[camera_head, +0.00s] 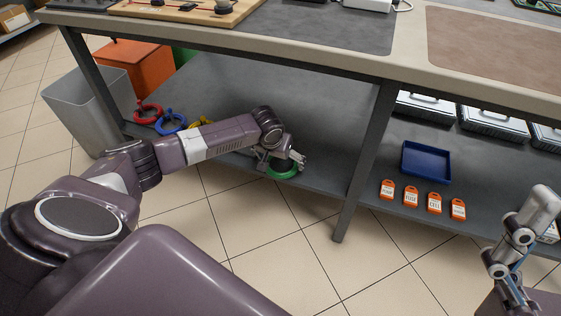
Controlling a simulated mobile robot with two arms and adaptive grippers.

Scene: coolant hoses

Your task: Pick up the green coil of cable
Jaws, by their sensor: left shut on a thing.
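The green coil of cable (282,172) is at the front edge of the lower shelf, under the workbench. My left arm reaches in from the left, and my left gripper (284,164) is shut on the green coil. The gripper hides part of the coil's far side. I cannot tell whether the coil is clear of the shelf. A red coil (148,114) and a blue coil (171,124) lie on the shelf to the left. A yellow coil (201,121) lies beside them, partly hidden by my left arm.
The lower shelf (320,115) has free room behind the green coil. A table leg (362,165) stands to its right. Beyond it are a blue tray (427,162), orange tags (411,196) and lidded boxes (425,107). A grey bin (92,110) stands at the left.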

